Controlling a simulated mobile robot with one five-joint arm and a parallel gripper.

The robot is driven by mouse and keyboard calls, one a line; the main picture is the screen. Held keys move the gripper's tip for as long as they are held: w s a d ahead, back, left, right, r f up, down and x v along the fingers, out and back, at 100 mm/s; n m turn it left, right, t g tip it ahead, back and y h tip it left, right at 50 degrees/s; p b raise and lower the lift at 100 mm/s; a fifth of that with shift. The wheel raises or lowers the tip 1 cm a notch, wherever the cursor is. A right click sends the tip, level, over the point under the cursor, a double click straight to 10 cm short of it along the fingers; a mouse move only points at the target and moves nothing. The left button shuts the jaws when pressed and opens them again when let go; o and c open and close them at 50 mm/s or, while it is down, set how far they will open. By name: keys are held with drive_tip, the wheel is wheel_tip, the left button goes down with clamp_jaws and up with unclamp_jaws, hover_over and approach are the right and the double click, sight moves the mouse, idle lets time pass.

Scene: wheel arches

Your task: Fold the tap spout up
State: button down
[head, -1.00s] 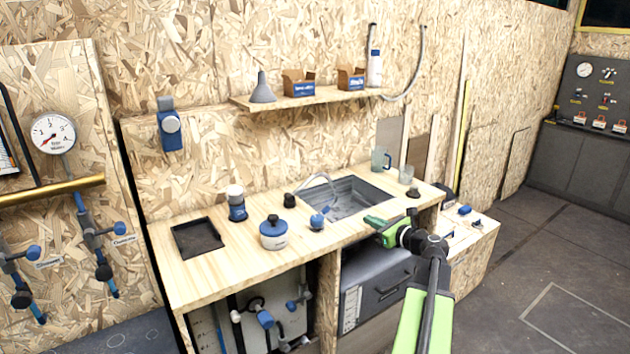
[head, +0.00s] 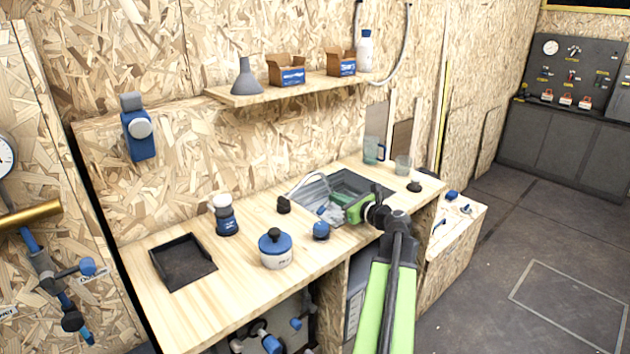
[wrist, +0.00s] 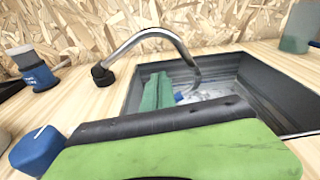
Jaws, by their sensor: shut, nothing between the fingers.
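The tap spout, a thin curved grey tube (head: 312,178), rises from a dark base (head: 284,204) at the left edge of the sink (head: 375,188). In the wrist view the spout (wrist: 150,35) arches over and comes down into the sink (wrist: 285,95), with a small blue piece (wrist: 180,97) near its low end. My gripper hides part of the sink.
A blue knob (head: 321,231) and a white-and-blue pot (head: 275,252) stand on the counter front. A blue bottle (head: 226,217) and black tray (head: 184,262) are left. Glasses (head: 373,150) stand behind the sink. A shelf (head: 300,88) hangs above.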

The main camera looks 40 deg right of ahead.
drive_tip(key=w+f+b, duration=0.2)
drive_tip(key=w, duration=0.8)
drive_tip(key=r+p, duration=0.2)
drive_tip(key=s+r+p, duration=0.1)
drive_tip(key=r+p, duration=0.1)
drive_tip(key=shift+d+r+p, duration=0.2)
drive_tip(key=shift+r+p, duration=0.1)
drive_tip(key=shift+p, duration=0.05)
